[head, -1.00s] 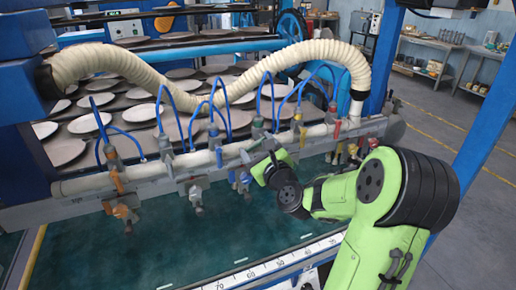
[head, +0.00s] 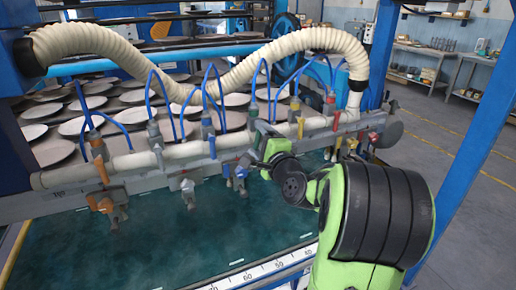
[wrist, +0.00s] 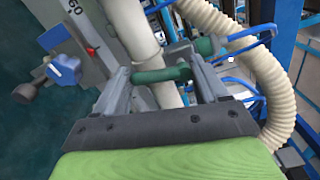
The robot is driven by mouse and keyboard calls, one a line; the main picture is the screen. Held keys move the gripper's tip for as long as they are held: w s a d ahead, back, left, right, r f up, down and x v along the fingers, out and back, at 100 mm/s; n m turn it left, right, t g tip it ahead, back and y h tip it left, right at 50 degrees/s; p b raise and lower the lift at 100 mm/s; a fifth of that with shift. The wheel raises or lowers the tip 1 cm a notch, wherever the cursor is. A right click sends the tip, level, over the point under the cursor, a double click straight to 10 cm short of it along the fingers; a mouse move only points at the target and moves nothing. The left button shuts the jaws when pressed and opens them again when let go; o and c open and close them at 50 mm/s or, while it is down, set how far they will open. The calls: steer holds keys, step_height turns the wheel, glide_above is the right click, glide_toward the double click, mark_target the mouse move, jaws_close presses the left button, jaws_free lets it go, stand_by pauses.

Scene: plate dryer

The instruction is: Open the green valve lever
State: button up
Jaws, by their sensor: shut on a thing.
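The green valve lever (wrist: 162,74) shows in the wrist view as a short dark green handle beside the cream pipe. It lies across the space between my two grey fingers. My gripper (wrist: 160,84) is shut on the lever, with a finger at each end of it. In the head view my gripper (head: 262,133) is at the pipe, right of its middle, and the wrist largely hides the lever there.
The cream pipe (head: 190,150) carries several other valves, including orange (head: 102,203), blue (head: 240,171) and red (head: 331,98) ones. A ribbed hose (head: 220,75) arches above. A blue knob (wrist: 65,69) is left of my fingers. Plates (head: 50,152) lie behind the pipe.

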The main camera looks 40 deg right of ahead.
steer(key=shift+s+d+f+n+b, duration=0.1)
steer(key=shift+f+n+b, duration=0.15)
steer(key=shift+n+b, duration=0.25)
steer(key=shift+d+f+n+b, duration=0.1)
steer(key=shift+f+n+b, duration=0.2)
steer(key=shift+n, duration=0.3)
steer(key=shift+d+r, duration=0.1)
steer(key=o, duration=0.9)
steer(key=shift+o, duration=0.2)
steer(key=shift+r, duration=0.1)
steer(key=b+v, duration=0.2)
steer(key=v, duration=1.3)
steer(key=shift+s+r, duration=0.2)
steer(key=shift+s, duration=0.2)
